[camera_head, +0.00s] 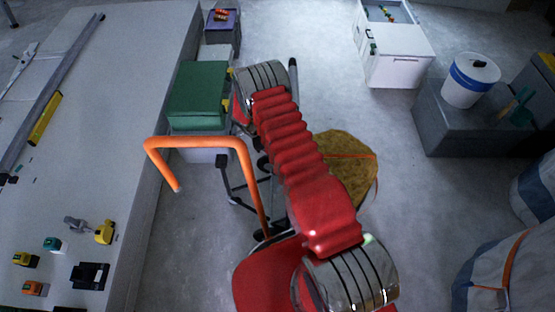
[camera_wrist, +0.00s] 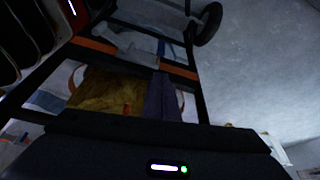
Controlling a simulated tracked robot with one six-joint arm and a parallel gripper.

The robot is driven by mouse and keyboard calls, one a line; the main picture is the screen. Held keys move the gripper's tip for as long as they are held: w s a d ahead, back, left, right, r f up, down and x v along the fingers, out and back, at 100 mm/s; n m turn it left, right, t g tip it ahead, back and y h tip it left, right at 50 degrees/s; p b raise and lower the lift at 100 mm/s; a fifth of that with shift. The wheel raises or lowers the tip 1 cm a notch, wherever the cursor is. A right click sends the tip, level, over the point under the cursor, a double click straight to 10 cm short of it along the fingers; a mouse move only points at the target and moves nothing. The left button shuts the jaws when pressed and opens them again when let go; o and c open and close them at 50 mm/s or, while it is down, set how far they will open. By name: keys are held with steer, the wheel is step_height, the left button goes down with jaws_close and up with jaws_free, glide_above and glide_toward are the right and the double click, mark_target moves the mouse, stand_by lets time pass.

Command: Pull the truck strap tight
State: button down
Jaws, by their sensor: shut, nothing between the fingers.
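A hand truck with a bent orange handle (camera_head: 200,143) stands on the floor in the head view, largely behind my red arm. Its dark frame (camera_wrist: 202,90) and a wheel (camera_wrist: 208,24) show in the wrist view. A brown sack (camera_head: 345,165) sits beyond my arm, with a thin orange strap (camera_head: 350,155) across it. The wrist view shows the brown load (camera_wrist: 105,92) and orange bands (camera_wrist: 180,70) by the frame. My gripper (camera_wrist: 163,75) appears shut and empty in front of the load; whether it touches the strap is unclear. My arm hides it in the head view.
A long pale bench (camera_head: 90,120) with small tools runs along the left. A green box (camera_head: 198,95) stands beside it. A white cabinet (camera_head: 397,60), a grey box (camera_head: 465,125) with a bucket (camera_head: 465,85) and filled bags are right. Grey floor lies open between.

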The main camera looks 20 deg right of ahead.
steer(key=shift+d, duration=0.1)
steer(key=x, duration=1)
stand_by(0.3)
steer(key=shift+r, duration=0.1)
steer(key=shift+w+a, duration=0.25)
steer(key=shift+a, duration=0.35)
steer(key=shift+w+a, duration=0.2)
steer(key=shift+a, duration=0.45)
steer(key=shift+w+a, duration=0.25)
steer(key=shift+a, duration=0.35)
steer(key=v, duration=0.9)
steer(key=shift+r, duration=0.35)
steer(key=c, duration=2.5)
jaws_free()
steer(key=shift+w, duration=0.1)
steer(key=shift+c, duration=0.2)
